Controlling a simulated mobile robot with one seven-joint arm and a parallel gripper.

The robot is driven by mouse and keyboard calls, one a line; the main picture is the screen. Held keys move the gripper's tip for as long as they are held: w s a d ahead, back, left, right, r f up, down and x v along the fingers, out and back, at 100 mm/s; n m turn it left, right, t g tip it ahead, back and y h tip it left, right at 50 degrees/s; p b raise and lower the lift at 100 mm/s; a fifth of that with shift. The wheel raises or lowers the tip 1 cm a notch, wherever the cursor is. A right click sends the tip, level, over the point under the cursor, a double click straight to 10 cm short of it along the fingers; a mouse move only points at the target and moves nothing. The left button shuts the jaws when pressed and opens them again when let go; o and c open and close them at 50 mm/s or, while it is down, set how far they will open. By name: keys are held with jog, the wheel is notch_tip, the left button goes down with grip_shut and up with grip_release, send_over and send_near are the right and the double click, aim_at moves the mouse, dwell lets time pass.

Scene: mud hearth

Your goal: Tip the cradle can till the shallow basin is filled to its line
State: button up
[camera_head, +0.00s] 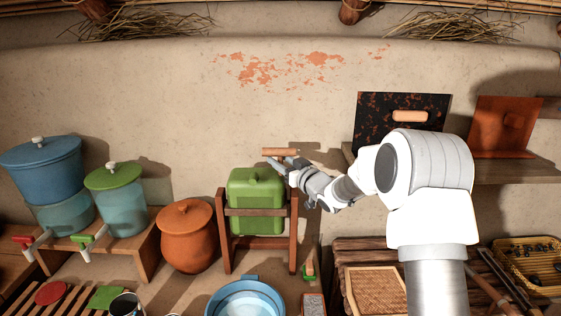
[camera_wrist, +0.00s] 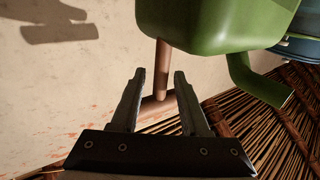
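The green cradle can (camera_head: 243,190) sits level in a wooden cradle stand (camera_head: 227,246). A wooden handle bar (camera_head: 280,152) shows just above it. The shallow blue basin (camera_head: 222,303) stands in front of the stand, cut off by the lower edge; its fill line cannot be made out. My gripper (camera_head: 272,160) is at the handle, beside the can's top right. In the wrist view my gripper (camera_wrist: 160,75) has its fingers apart. The brown handle (camera_wrist: 162,70) shows between and beyond them; contact cannot be told. The can (camera_wrist: 205,22) and its green spout (camera_wrist: 258,83) are above.
A clay pot (camera_head: 188,240) stands left of the cradle. Blue (camera_head: 45,165) and green-lidded (camera_head: 115,190) dispensers with taps stand farther left. A wall shelf (camera_head: 515,170) with boards is at right. A woven mat (camera_head: 378,291) and a yellow basket (camera_head: 535,285) lie lower right.

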grip_shut()
dwell(1.2)
